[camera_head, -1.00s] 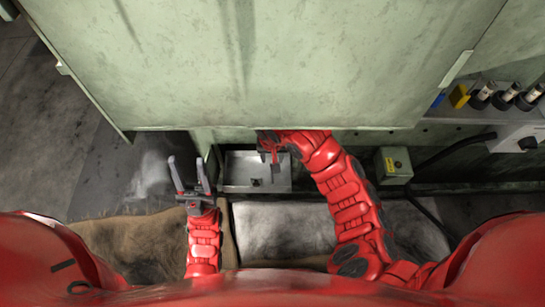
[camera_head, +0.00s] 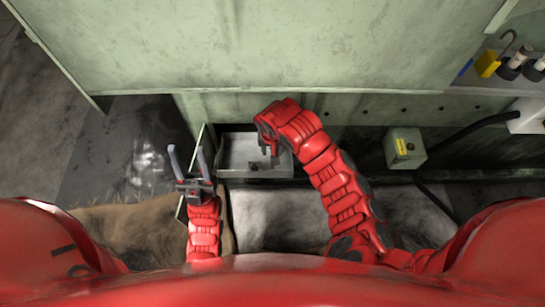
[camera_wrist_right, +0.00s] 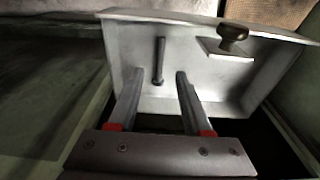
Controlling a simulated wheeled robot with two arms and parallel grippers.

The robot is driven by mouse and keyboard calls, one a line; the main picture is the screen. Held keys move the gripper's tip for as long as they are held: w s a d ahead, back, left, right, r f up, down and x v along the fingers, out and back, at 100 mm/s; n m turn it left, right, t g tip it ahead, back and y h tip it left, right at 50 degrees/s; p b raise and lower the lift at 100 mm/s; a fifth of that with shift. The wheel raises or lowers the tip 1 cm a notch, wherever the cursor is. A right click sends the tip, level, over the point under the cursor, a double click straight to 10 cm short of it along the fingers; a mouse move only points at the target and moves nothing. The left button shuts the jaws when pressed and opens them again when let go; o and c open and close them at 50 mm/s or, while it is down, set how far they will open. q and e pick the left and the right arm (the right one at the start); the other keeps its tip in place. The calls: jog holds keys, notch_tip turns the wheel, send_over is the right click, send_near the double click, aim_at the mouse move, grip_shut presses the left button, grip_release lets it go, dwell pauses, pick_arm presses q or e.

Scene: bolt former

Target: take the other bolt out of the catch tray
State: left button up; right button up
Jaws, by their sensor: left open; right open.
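The catch tray (camera_head: 238,150) is a grey metal box below the green machine front. In the right wrist view the tray (camera_wrist_right: 125,45) holds one dark bolt (camera_wrist_right: 160,62), lying lengthwise ahead of my fingers. My right gripper (camera_wrist_right: 158,88) is open and empty, its two fingers pointing toward the bolt and apart from it. In the head view my right gripper (camera_head: 270,153) is over the right part of the tray, partly hidden by its wrist. My left gripper (camera_head: 187,155) is open and empty, left of the tray.
A green panel (camera_head: 270,50) overhangs the tray. A green box with a yellow label (camera_head: 404,147) and a black cable stand to the right.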

notch_tip(320, 180, down, 4)
jog(key=shift+w+b, duration=0.15)
jog(key=shift+b, duration=0.5)
jog(key=shift+c, duration=0.2)
grip_shut()
dwell(0.7)
